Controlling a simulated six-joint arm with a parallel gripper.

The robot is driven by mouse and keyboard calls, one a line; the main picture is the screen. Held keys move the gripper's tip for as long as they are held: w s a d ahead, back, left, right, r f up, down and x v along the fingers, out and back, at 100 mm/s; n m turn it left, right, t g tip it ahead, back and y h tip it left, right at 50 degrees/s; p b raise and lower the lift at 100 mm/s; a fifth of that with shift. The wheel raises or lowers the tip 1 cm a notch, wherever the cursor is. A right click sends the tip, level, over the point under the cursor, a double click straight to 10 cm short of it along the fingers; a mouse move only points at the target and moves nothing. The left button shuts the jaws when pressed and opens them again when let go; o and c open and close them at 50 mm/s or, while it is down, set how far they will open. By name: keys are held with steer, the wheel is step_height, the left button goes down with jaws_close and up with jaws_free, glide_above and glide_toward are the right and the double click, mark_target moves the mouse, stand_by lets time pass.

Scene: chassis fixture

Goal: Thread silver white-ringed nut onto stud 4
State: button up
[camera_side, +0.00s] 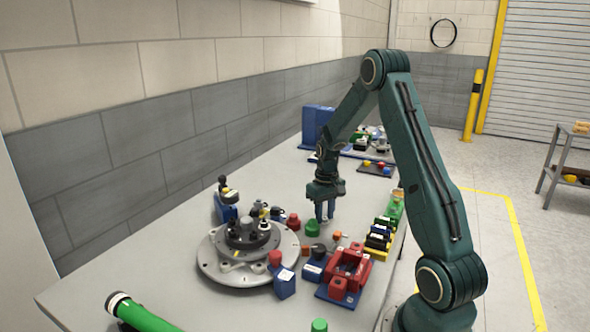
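The round grey fixture (215,262) sits on the table at the left, with a dark hub (247,236) in its middle. Small upright parts stand on and around the hub, too small to tell stud 4 from the others. My gripper (325,217) points down above the table, right of and behind the fixture, near a green round part (312,228). Its fingers look close together, but whether they hold anything is too small to see. I cannot make out the silver white-ringed nut.
A red block fixture (348,268) stands right of the round fixture, with blue blocks (285,282) between. A row of coloured blocks (380,236) lines the right edge. A green tube (145,315) lies at the front left. Blue bins (316,125) stand at the back.

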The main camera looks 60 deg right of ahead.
jaws_close()
steer(key=shift+r, duration=0.15)
steer(key=shift+r, duration=1.15)
steer(key=w+a+r+n, duration=0.3)
steer(key=w+a+r, duration=0.3)
steer(key=a, duration=0.4)
steer(key=w+a+r+n, duration=0.3)
steer(key=w+a+r, duration=0.3)
steer(key=a, duration=0.3)
steer(key=shift+w+a+r, duration=0.3)
steer(key=shift+a+r, duration=0.05)
steer(key=shift+r, duration=0.5)
